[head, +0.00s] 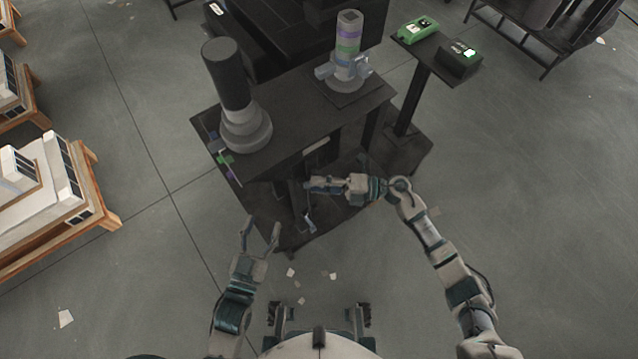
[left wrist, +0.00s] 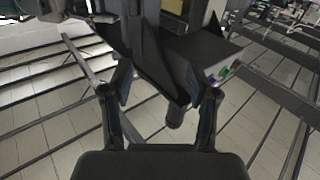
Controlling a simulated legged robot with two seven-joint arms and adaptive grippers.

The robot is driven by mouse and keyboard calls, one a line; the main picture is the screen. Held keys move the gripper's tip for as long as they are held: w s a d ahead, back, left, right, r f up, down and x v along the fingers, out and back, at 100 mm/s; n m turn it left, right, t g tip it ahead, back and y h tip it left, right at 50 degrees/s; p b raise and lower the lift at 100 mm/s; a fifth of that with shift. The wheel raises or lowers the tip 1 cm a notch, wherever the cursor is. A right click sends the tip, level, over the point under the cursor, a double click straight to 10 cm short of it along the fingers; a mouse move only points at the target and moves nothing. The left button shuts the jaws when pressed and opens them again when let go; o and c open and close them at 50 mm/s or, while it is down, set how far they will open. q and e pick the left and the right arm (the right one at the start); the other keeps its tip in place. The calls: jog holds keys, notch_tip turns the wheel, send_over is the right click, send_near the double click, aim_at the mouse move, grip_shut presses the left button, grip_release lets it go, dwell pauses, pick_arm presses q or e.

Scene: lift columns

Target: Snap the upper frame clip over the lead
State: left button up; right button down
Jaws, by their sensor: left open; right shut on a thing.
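My left gripper (head: 262,225) is open and empty in front of the dark bench, low and to the left of my right gripper. Its two spread fingers also show in the left wrist view (left wrist: 163,90), with nothing between them. My right gripper (head: 313,185) is shut at the front of the bench, on something too small to make out. A thin bluish piece (head: 308,222) hangs below it; I cannot tell whether it is the lead. Small blue, green and purple pieces (head: 224,158) line the bench's left edge. I cannot pick out the upper frame clip.
The dark bench (head: 290,133) carries a dark cylinder on a grey base (head: 228,80) and a banded column (head: 347,50). A small stand with a green box (head: 417,30) is behind right. Wooden pallets (head: 90,205) stand left. The floor between is open, with scattered scraps.

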pick_arm(q)
jog(key=shift+s+d+r+t+h+b, duration=0.1)
jog(key=shift+r+t+h+b, duration=0.2)
jog(key=shift+r+t, duration=0.85)
pick_arm(e)
jog(key=shift+w+d+f+n+g, duration=0.2)
jog(key=shift+f+n+g, duration=0.15)
jog(key=shift+g, duration=0.15)
jog(key=c, duration=0.8)
grip_release()
jog(key=shift+d, duration=0.1)
jog(key=shift+w+d+r, duration=0.1)
jog(key=d, duration=1.2)
jog(key=shift+d, duration=0.15)
pick_arm(q)
jog(key=shift+d+r, duration=0.1)
jog(key=shift+d, duration=0.05)
jog(key=shift+c, duration=0.2)
pick_arm(e)
jog(key=shift+a, duration=0.2)
